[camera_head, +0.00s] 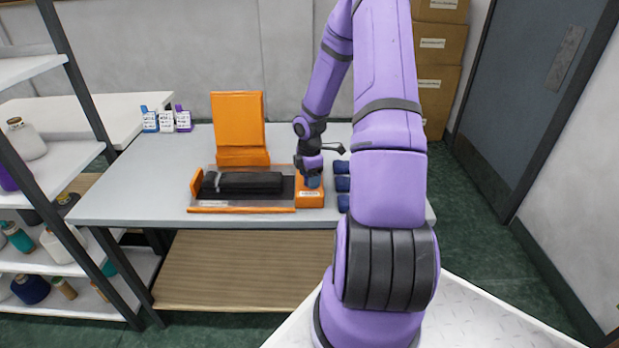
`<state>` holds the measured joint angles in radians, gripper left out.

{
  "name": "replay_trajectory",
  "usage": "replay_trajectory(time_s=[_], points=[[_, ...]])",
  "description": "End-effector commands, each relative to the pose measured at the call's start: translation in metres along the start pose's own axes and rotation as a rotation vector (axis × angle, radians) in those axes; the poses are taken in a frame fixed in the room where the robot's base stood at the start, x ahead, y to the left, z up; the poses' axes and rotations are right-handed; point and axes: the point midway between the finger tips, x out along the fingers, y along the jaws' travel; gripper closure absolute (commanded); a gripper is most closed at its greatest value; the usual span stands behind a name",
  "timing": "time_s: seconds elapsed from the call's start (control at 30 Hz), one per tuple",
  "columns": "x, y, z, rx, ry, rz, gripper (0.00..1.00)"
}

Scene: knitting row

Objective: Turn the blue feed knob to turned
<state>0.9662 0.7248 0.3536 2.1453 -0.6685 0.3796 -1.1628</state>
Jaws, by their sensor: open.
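The blue feed knob (313,181) sits on a small orange block (310,199) at the right end of the machine on the grey table (150,185). My gripper (312,174) points down at the end of my purple arm and is right over the knob. Its fingers are small and dark here, and it covers the upper part of the knob. The jaws are open. I cannot tell whether they touch the knob or which way the knob is turned.
A black bed unit (241,184) on an orange-edged base lies left of the knob, with an upright orange panel (238,122) behind. Several dark blue pieces (342,184) stand close to the right. A shelf rack (60,180) borders the left.

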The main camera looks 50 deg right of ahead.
Motion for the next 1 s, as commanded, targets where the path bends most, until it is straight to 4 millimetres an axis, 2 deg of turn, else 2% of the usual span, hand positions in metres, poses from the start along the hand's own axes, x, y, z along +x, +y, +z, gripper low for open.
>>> replay_trajectory(time_s=[0.37, 0.6, 1.0], points=[[0.0055, 0.0002, -0.0002, 0.000, 0.000, 0.001, 0.33], [0.0054, 0.0001, -0.0001, 0.000, 0.000, 0.001, 0.82], [0.0053, 0.0001, 0.0001, 0.068, -0.001, 0.001, 0.82]])
